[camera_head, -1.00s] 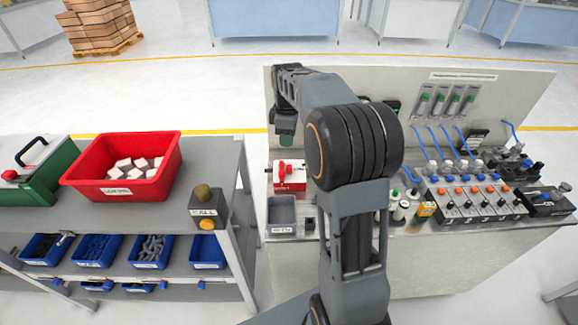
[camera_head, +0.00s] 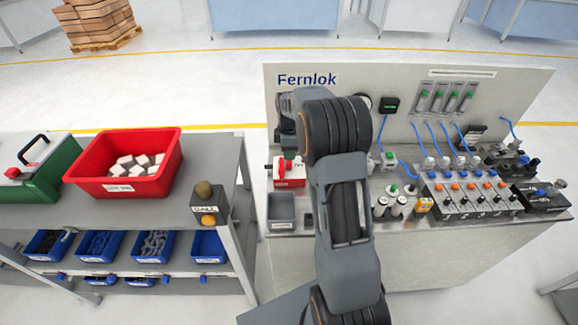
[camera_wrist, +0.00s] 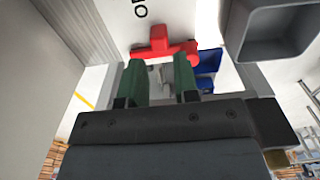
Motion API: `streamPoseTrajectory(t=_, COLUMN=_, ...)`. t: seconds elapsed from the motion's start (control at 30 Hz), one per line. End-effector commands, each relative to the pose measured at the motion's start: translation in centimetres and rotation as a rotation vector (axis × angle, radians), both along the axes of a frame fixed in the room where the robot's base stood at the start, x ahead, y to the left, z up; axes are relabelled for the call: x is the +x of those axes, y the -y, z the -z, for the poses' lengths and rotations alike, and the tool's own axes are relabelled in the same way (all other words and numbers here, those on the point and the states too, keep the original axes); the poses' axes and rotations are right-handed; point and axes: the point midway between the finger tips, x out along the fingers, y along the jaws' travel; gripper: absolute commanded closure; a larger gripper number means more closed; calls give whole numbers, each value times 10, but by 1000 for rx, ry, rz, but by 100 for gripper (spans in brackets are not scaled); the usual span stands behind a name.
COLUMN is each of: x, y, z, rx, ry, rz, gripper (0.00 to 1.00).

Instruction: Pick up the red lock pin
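A red T-shaped handle, which looks like the red lock pin (camera_wrist: 158,46), shows in the wrist view against a white face with black lettering. In the head view a small white and red unit (camera_head: 291,178) with red parts stands at the bench's left end. My gripper (camera_wrist: 158,63) has two green fingers, apart, with the red handle just beyond their tips. I see nothing held between them. In the head view my gripper is mostly hidden by my arm, above and behind the red unit.
A grey bin (camera_head: 281,209) sits in front of the unit; a grey open box (camera_wrist: 272,35) shows at the wrist view's upper right. Bottles, valves and blue hoses crowd the bench to the right. A shelf with a red crate (camera_head: 125,187) stands left, across a gap.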

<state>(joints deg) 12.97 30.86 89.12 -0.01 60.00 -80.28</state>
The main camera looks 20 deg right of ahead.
Motion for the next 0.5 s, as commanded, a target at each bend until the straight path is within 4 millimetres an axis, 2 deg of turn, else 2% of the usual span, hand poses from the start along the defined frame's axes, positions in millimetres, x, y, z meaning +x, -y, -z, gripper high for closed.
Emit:
streamPoseTrajectory(t=0.3, x=1, y=-1, z=39, rx=1, ry=-3, rz=0, gripper=71)
streamPoseTrajectory(t=0.5, x=1, y=-1, z=47, rx=0, ry=0, rz=0, gripper=71)
